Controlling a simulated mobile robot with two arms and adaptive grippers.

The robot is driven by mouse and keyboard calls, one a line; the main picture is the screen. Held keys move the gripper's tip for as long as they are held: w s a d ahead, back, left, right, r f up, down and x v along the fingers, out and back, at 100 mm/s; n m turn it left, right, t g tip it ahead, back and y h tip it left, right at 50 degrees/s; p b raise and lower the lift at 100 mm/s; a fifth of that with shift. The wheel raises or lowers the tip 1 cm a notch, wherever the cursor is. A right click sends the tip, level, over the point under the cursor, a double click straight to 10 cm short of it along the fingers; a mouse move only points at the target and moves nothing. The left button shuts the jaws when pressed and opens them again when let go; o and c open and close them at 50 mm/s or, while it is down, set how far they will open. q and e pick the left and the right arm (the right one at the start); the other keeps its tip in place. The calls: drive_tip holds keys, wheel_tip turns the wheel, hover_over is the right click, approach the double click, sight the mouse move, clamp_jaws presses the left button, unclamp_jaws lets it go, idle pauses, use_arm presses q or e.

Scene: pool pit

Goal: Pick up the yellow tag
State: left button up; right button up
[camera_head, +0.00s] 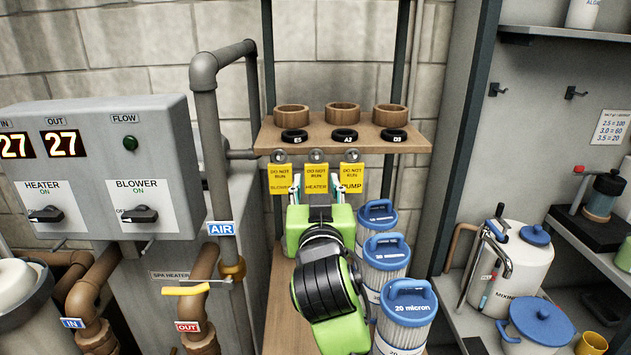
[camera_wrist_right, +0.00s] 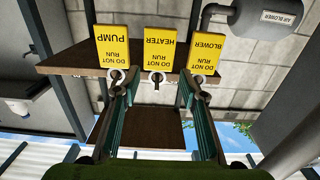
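Three yellow tags hang in a row from the front edge of the wooden shelf: BLOWER (camera_head: 280,178), HEATER (camera_head: 316,172) and PUMP (camera_head: 352,178), each marked DO NOT RUN. My right gripper (camera_head: 317,186) is in front of the HEATER tag, its two fingers open and apart. In the right wrist view, which is upside down, the HEATER tag (camera_wrist_right: 160,48) shows between and beyond the open fingertips (camera_wrist_right: 157,80), with nothing held. The PUMP tag (camera_wrist_right: 112,46) and BLOWER tag (camera_wrist_right: 206,52) are to either side, close to the fingertips. My left gripper is not in view.
The wooden shelf (camera_head: 250,141) carries several black labelled discs and wooden rings. Blue-topped filter cartridges (camera_head: 405,315) stand right of my right arm. A grey control box (camera_head: 90,115) and pipe (camera_head: 208,130) are on the left.

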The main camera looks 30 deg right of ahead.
sight(316, 169)
drive_tip(key=shift+x, duration=1)
drive_tip(key=shift+w+d+r+p, duration=0.25)
drive_tip(key=shift+w+d+p, duration=0.15)
drive_tip(key=shift+w+p, duration=0.1)
drive_tip(key=p+x, duration=0.1)
drive_tip(key=x, duration=0.2)
drive_tip(key=shift+w+d+r+p, duration=0.1)
drive_tip(key=shift+w+d+p, duration=0.1)
drive_tip(key=shift+p, duration=0.1)
drive_tip(key=shift+w+d, duration=0.2)
drive_tip(key=shift+w, duration=0.1)
drive_tip(key=shift+a, duration=0.1)
drive_tip(key=c, duration=0.7)
